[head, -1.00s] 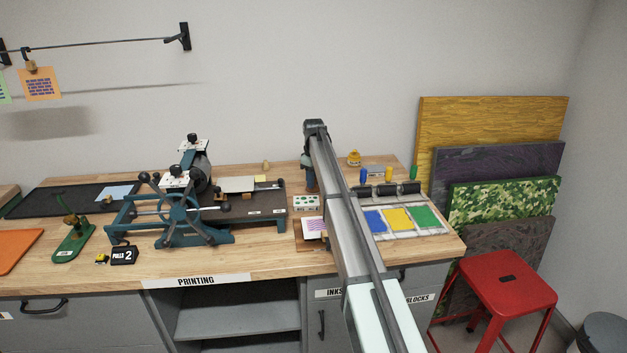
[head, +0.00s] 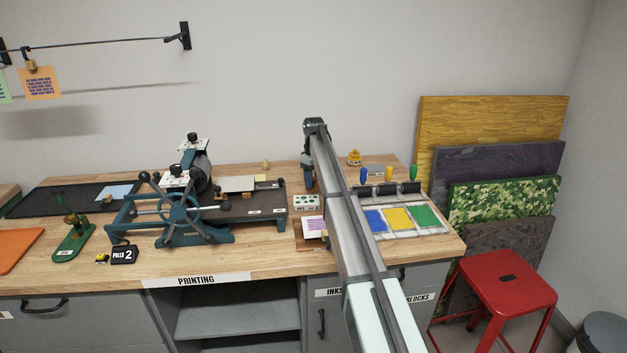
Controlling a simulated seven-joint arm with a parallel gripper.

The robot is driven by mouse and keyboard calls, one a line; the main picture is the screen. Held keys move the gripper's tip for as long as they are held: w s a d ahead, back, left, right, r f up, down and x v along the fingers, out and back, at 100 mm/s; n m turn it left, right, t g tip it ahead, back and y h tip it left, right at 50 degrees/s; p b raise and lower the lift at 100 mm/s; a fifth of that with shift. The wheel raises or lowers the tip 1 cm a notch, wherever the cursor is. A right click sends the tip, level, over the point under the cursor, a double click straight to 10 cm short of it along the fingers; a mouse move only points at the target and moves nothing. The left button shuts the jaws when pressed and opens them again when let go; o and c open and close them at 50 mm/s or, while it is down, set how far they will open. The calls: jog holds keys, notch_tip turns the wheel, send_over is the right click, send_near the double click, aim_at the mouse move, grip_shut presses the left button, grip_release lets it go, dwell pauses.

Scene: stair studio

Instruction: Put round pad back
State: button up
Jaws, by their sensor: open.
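I cannot make out a round pad for certain. A small brown thing (head: 325,237) shows at the edge of my arm, beside a sheet with purple stripes (head: 313,226); the arm partly hides it. The sheet lies on a wooden board (head: 298,236) on the bench. My gripper (head: 309,187) hangs down at the far end of my arm, behind the green-dotted white box (head: 306,203). It is open, small and partly hidden by the arm, and I see nothing held in it.
A teal printing press (head: 180,215) stands to the left. To the right are dark rollers (head: 388,189), blue, yellow and green ink patches (head: 398,217) and coloured upright handles (head: 389,174). A red stool (head: 507,281) stands at the bench's right.

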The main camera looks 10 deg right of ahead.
aim_at(314, 178)
notch_tip(314, 178, up, 12)
dwell(0.5)
jog(key=shift+f, duration=0.1)
